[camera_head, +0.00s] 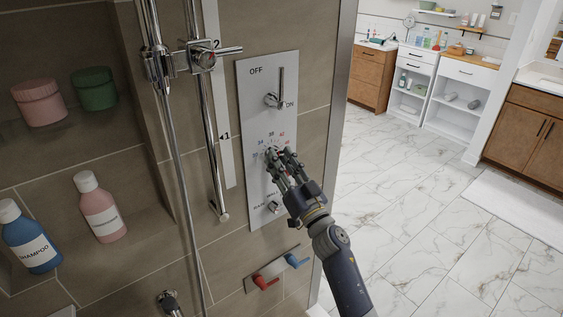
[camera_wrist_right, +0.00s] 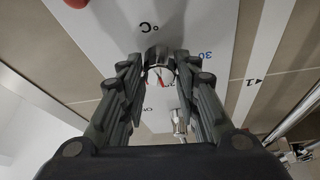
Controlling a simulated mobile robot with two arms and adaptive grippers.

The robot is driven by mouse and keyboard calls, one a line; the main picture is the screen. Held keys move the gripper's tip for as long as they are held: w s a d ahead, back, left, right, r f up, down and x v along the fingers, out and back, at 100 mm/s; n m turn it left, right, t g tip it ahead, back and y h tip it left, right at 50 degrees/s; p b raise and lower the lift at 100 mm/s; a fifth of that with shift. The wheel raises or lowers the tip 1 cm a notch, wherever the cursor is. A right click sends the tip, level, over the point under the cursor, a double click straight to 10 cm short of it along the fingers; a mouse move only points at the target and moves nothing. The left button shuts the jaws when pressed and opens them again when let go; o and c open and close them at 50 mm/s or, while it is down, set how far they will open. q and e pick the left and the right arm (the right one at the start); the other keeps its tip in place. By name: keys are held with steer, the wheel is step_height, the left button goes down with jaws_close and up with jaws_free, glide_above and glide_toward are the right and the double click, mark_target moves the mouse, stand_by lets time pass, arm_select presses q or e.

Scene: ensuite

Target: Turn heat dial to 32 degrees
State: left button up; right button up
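A pale control panel (camera_head: 257,190) is fixed to the tiled shower wall in the head view. The heat dial is low in its middle, below an arc of degree numbers, and is mostly hidden there by my right gripper (camera_head: 279,155). In the right wrist view the chrome heat dial (camera_wrist_right: 160,74) with a red mark sits between the two fingertips of my right gripper (camera_wrist_right: 160,60). The fingers are close in on both its sides. A "30" and a "°C" show beside it. The mark's exact reading cannot be told. My left gripper is out of view.
A chrome shower rail (camera_head: 209,130) runs to the left. Red (camera_head: 265,281) and blue (camera_head: 297,259) handles stick out underneath. Bottles stand in the niche.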

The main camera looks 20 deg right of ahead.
steer(key=shift+n, duration=0.4)
steer(key=shift+w+d+n+g+y+b, duration=0.2)
steer(key=shift+n+g+y, duration=0.8)
steer(key=shift+n, duration=1.65)
steer(key=shift+s+d+n+g+y+b, duration=0.15)
steer(key=shift+n+g+y+b, duration=0.25)
steer(key=shift+n+y, duration=1.75)
steer(key=shift+w+n+g+y+b, duration=0.15)
steer(key=shift+n+g+y, duration=0.6)
steer(key=shift+n, duration=2.45)
steer(key=shift+s+n, duration=0.1)
steer(key=shift+n, duration=0.2)
steer(key=o, duration=1.1)
steer(key=shift+c, duration=0.2)
